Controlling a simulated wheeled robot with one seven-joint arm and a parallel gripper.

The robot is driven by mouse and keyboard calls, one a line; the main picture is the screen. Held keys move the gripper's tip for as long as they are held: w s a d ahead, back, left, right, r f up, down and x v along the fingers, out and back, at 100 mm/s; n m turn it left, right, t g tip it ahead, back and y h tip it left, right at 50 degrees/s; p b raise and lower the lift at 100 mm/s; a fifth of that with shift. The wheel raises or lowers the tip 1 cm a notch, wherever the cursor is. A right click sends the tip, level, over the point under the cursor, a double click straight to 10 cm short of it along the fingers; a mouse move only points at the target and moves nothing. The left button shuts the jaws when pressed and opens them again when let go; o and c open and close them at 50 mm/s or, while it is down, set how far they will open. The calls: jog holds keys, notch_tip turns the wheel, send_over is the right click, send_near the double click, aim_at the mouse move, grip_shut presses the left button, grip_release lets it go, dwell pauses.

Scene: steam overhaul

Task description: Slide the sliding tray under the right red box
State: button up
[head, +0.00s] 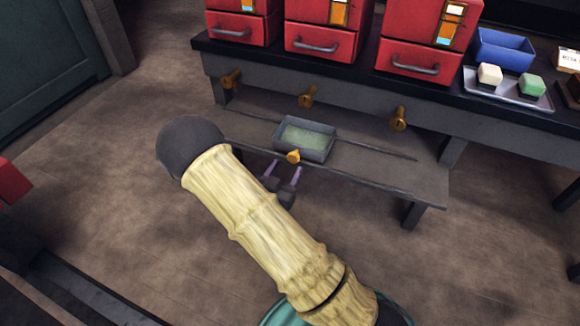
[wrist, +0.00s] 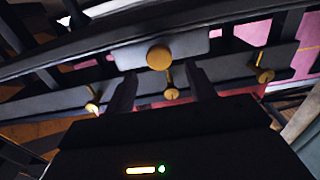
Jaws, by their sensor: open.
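The sliding tray (head: 306,151) is a grey box with a pale green inside. It sits on the lower shelf, roughly below the middle red box (head: 320,30). Its round brass knob (head: 293,156) faces me and also shows in the wrist view (wrist: 159,57). My gripper (head: 284,170) is open just in front of the tray. In the wrist view, its two fingers stand apart on either side below the knob, and I cannot tell whether they touch it. The right red box (head: 425,35) stands on the upper bench, to the right of the tray.
A left red box (head: 240,22) stands on the bench too. Brass taps (head: 231,78), (head: 308,97) and (head: 399,118) stick out under the bench top. The lower shelf (head: 405,180) is clear right of the tray, with a dark groove along it. A support leg (head: 452,150) stands farther right.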

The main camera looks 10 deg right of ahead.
aim_at(293, 159)
jog(key=shift+b+x, duration=0.5)
jog(key=shift+x, duration=1.35)
jog(key=shift+c, duration=0.2)
grip_shut()
